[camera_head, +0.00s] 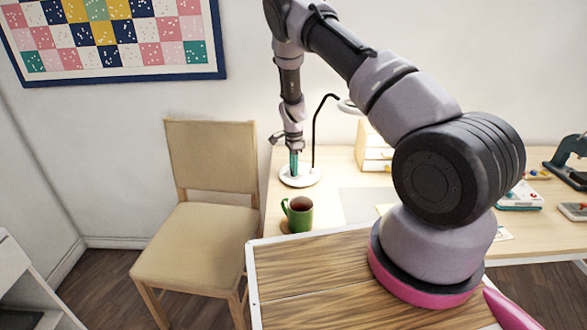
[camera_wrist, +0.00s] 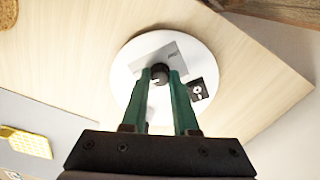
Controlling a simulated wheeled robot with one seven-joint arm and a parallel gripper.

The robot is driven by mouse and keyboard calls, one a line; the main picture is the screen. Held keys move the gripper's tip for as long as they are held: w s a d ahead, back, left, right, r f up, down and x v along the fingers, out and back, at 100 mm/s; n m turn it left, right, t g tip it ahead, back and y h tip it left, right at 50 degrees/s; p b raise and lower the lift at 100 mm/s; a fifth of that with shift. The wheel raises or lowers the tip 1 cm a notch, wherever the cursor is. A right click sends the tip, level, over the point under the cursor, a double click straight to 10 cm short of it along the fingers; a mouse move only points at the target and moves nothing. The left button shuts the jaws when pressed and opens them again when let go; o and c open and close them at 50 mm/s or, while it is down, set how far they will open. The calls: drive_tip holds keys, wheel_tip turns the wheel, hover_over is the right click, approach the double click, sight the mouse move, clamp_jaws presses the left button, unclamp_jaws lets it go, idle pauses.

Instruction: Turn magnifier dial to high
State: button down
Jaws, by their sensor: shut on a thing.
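The magnifier's round white base (camera_head: 300,178) stands on the table, with a thin black gooseneck (camera_head: 316,128) rising from it to a white ring head (camera_head: 347,106). In the wrist view the white base (camera_wrist: 122,78) carries a small black dial (camera_wrist: 159,72) on a grey plate and a black label (camera_wrist: 196,90) beside it. My gripper (camera_wrist: 163,80) points down at the base, its green fingers shut around the dial. It also shows in the head view (camera_head: 294,165). The dial is hidden in the head view, and I cannot read its setting.
A green mug (camera_head: 298,215) stands near the table's front left edge. A small drawer box (camera_head: 372,150) is right of the magnifier. A beige chair (camera_head: 205,235) stands left of the table (camera_head: 335,175). A dark machine (camera_head: 569,160) is at the far right.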

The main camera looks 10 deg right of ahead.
drive_tip(key=shift+m, duration=0.5)
drive_tip(key=c, duration=0.7)
unclamp_jaws()
drive_tip(key=shift+r, duration=0.15)
wheel_tip(320, 180, up, 11)
drive_tip(key=shift+f, duration=0.2)
